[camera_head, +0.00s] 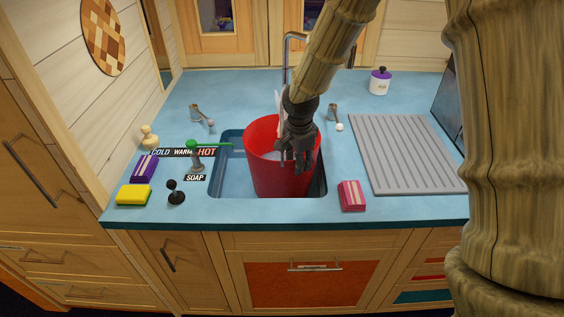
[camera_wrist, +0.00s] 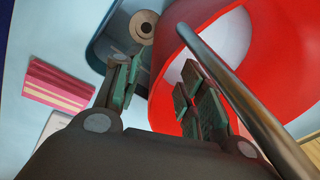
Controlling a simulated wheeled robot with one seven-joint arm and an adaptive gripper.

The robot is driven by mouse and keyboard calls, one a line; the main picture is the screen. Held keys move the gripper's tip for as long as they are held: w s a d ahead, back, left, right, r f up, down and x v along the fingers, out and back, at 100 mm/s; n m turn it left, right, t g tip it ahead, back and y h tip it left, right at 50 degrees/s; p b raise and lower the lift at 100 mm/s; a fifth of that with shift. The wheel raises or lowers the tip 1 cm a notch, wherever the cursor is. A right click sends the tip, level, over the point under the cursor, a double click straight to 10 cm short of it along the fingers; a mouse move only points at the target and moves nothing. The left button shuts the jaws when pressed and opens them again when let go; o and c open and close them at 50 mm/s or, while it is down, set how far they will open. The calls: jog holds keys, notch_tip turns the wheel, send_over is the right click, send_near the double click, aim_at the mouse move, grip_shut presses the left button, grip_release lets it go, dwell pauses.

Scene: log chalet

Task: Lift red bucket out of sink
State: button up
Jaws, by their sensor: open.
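The red bucket (camera_head: 278,183) stands upright in the blue sink (camera_head: 228,178). My gripper (camera_head: 293,158) points down at the bucket's rim on its right side. In the wrist view, my gripper (camera_wrist: 158,75) is open. The red bucket (camera_wrist: 285,50) fills the right side there, and its wall shows between the fingers. One finger lies over the bucket's pale inside and the other over the sink (camera_wrist: 103,40). I cannot tell whether either finger touches the wall. The arm and hand hide part of the bucket's rim.
A grey metal bar (camera_wrist: 235,90) crosses the wrist view close to the fingers. The faucet (camera_head: 286,55) rises behind the bucket. A pink sponge pack (camera_head: 352,195) and a ribbed drainboard (camera_head: 400,155) lie right of the sink; a soap pump (camera_head: 175,192) and yellow sponge (camera_head: 133,195) stand left.

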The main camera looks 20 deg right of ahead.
jog(key=shift+w+d+f+p, duration=0.1)
jog(key=shift+w+f+p, duration=0.1)
jog(key=shift+f, duration=0.6)
jog(key=shift+w+d+f+p, duration=0.1)
jog(key=shift+f+p, duration=0.05)
jog(key=shift+f, duration=0.6)
jog(key=shift+c, duration=0.5)
grip_shut()
